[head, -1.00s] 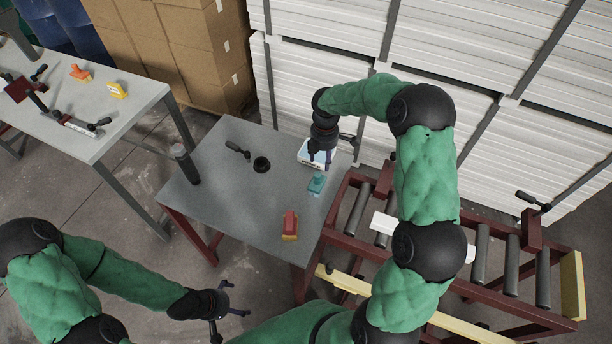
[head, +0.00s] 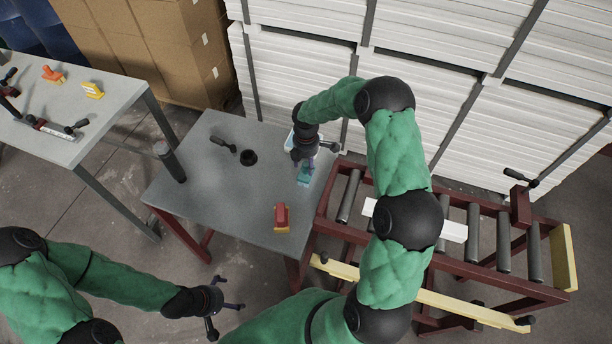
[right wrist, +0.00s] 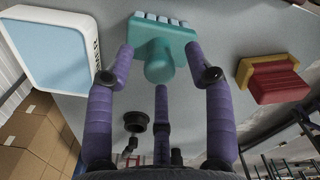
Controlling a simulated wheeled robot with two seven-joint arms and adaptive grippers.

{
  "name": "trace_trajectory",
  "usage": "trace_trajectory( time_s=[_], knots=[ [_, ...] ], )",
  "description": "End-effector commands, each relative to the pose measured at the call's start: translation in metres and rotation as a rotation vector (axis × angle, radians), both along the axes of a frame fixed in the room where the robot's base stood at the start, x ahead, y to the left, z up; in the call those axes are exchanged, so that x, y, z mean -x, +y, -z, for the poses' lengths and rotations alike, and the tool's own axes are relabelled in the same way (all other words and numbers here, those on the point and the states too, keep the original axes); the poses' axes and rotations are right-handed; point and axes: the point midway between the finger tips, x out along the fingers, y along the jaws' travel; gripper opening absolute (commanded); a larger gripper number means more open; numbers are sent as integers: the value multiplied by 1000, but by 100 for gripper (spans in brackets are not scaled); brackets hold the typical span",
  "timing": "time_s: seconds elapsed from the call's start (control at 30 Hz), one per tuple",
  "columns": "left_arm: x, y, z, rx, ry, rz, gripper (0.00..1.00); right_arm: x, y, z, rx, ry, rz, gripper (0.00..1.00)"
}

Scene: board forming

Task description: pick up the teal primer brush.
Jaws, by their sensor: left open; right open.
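The teal primer brush (head: 304,175) lies on the grey table near its right edge. My right gripper (head: 303,160) is over it, with the arm reaching in from the right. In the right wrist view the brush (right wrist: 163,48) has a teal body, a rounded knob and pale bristles. The purple fingers of my right gripper (right wrist: 160,65) are open, spread on both sides of the brush. Whether they touch it I cannot tell. My left gripper (head: 222,306) is open and empty, low in front of the table.
A red and yellow brush (head: 282,218) lies nearer the front; it also shows in the right wrist view (right wrist: 273,80). A white and blue box (right wrist: 45,50) stands close beside the teal brush. A black cup (head: 249,157) and dark cylinder (head: 170,162) stand further left. A roller conveyor (head: 473,235) is at right.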

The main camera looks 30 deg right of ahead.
Motion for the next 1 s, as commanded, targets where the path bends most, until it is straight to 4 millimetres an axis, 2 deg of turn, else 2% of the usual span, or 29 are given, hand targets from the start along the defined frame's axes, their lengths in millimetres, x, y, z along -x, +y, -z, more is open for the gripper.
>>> trace_trajectory(
  time_s=[0.1, 0.33, 0.5, 0.53, 1.0],
  knots=[
    [0, 0, 2, 0, 0, 0, 100, 0, -1, 13, 1, 0, 1, 54],
    [0, 0, 2, 0, 0, 0, 100, 0, -1, 14, 1, -2, 0, 54],
    [0, 0, 2, 0, 0, 0, 100, 0, -1, 14, 1, -2, 0, 6],
    [0, 0, 2, 0, 0, 0, 100, 0, -1, 14, 1, -2, 0, 0],
    [0, 0, 1, 0, 0, 0, 100, -1, -1, 8, 1, -3, 1, 0]
  ],
)
